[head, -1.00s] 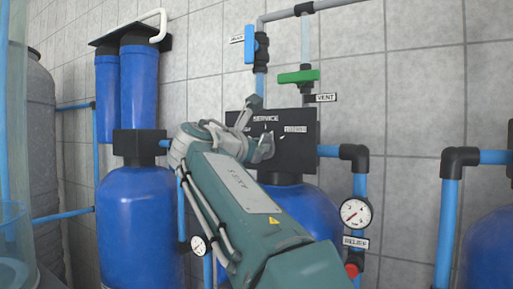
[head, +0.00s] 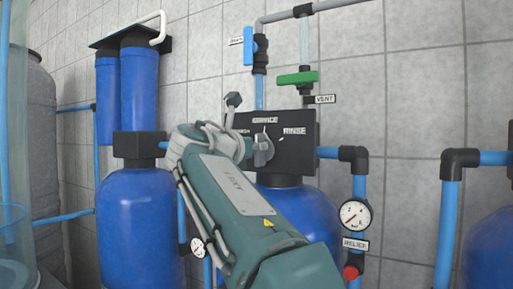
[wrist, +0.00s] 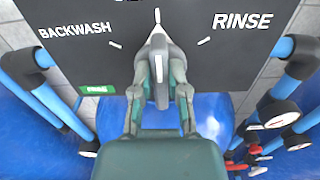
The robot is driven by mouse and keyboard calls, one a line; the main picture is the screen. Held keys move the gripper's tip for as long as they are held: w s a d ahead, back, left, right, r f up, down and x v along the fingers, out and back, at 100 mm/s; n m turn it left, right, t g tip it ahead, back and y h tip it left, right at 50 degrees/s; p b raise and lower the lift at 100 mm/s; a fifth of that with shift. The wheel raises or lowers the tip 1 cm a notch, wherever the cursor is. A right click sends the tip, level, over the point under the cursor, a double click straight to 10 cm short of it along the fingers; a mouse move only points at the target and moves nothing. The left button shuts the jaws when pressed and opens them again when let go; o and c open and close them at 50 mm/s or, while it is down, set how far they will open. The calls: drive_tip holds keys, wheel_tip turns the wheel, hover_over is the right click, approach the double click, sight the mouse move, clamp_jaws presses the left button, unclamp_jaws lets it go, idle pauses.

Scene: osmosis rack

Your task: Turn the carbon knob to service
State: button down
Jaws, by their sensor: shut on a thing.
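The carbon knob (wrist: 158,72) is a grey pointed knob on the black control panel (wrist: 97,62). In the wrist view its tip points up at the middle white tick, between the BACKWASH and RINSE labels. My gripper (wrist: 160,88) is shut on the knob, with one finger on each side. In the head view my gripper (head: 263,150) is at the panel (head: 300,152), where SERVICE is printed at the top and RINSE at the right. The BACKWASH label is partly hidden there by my arm.
The panel sits on a blue tank (head: 305,212). Above it are a blue-handled valve (head: 249,46) and a green-handled valve (head: 298,77) on pipes. A pressure gauge (head: 355,214) is at lower right, and another blue tank (head: 142,225) stands at left.

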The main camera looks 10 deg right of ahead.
drive_tip(key=shift+r, duration=0.2)
drive_tip(key=c, duration=0.7)
unclamp_jaws()
drive_tip(key=shift+a, duration=0.1)
drive_tip(key=shift+o, duration=0.3)
drive_tip(key=shift+a+f, duration=0.1)
drive_tip(key=v, duration=1.2)
drive_tip(key=shift+w+f, duration=0.1)
